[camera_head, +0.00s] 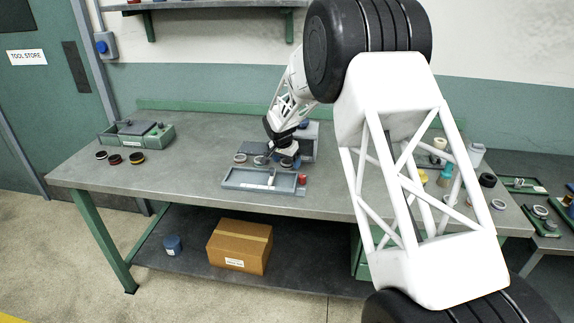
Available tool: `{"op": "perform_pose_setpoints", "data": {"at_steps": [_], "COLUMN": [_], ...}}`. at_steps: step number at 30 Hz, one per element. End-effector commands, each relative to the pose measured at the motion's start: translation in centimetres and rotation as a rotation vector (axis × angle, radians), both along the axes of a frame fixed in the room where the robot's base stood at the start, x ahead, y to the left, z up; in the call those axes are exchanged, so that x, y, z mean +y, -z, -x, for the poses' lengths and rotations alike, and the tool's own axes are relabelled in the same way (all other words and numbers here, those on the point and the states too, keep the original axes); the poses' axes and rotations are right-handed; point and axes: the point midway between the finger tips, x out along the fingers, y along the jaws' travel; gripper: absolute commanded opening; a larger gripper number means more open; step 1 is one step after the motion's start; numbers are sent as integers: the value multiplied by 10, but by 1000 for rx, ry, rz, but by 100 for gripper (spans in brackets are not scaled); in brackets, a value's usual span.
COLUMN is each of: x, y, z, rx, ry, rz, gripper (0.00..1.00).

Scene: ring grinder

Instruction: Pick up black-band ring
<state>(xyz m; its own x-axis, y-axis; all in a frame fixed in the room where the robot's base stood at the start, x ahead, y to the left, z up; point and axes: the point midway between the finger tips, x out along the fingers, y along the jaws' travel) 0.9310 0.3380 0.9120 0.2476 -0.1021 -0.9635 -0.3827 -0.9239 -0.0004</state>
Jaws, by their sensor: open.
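Three small dark rings lie on the workbench (200,178) at the left. The leftmost (101,155) looks black with a pale top, the middle one (115,159) has a reddish edge, and the right one (137,158) a yellow edge. The leftmost looks most like the black-band ring, but the bands are too small to be sure. My gripper (274,157) is open, low over the bench's middle, well right of these rings. It is among several small round pieces, including a grey one (240,158) and a dark one (287,162). The fingertips are small and partly hidden, so contact cannot be told.
A grey tray (232,184) lies in front of my gripper, with a red piece (302,179) at its right end. A green-grey box (150,138) stands behind the left rings. Jars and a black ring (487,180) are at the right. Bench between left rings and tray is clear.

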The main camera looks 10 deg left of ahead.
Motion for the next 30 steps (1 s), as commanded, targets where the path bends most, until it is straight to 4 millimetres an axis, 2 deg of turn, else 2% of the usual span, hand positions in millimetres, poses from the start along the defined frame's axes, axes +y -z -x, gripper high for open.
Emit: {"op": "perform_pose_setpoints", "data": {"at_steps": [12,23,30], "x": [0,0,0], "y": [0,0,-1], "z": [0,0,0], "rx": [0,0,0], "ry": [0,0,0], "rz": [0,0,0], "gripper": [84,28,28]}}
